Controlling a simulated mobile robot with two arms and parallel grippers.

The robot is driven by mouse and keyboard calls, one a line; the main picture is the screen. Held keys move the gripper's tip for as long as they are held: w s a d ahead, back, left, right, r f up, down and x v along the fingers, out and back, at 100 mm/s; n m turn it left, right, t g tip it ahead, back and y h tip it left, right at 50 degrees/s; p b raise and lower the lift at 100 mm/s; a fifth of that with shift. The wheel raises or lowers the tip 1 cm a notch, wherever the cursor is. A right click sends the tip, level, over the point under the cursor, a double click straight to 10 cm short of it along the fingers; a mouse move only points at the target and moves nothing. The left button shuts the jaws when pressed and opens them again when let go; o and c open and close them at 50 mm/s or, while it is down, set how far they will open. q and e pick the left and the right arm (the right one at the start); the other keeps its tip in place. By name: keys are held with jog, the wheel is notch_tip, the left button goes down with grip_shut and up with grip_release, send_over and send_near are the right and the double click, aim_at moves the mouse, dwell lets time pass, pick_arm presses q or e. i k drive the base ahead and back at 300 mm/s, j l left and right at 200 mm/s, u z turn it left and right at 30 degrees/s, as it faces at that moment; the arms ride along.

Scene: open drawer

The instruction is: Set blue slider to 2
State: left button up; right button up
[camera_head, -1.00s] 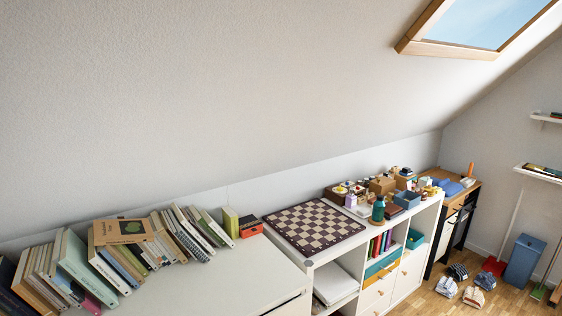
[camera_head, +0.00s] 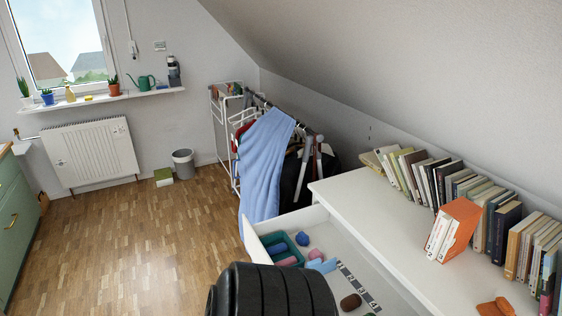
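A white drawer (camera_head: 255,246) stands open below the white cabinet top. Inside it a strip of dark numbered squares (camera_head: 358,285) runs from upper left to lower right, with several numerals. A light blue piece (camera_head: 322,265) lies by the upper-left end of the strip; I cannot tell whether it is the blue slider. A brown rounded object (camera_head: 350,302) lies beside the strip. Part of the drawer is hidden behind a black ribbed arm part of mine at the bottom. Neither gripper shows.
The drawer also holds a teal tray (camera_head: 297,259), a blue ball (camera_head: 302,239) and a pink ball (camera_head: 316,254). An orange-and-white box (camera_head: 455,228) and a row of books stand on the cabinet. A clothes rack with a blue cloth (camera_head: 264,165) stands behind the drawer.

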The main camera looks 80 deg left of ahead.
aim_at(329, 266)
jog(key=u, duration=2.35)
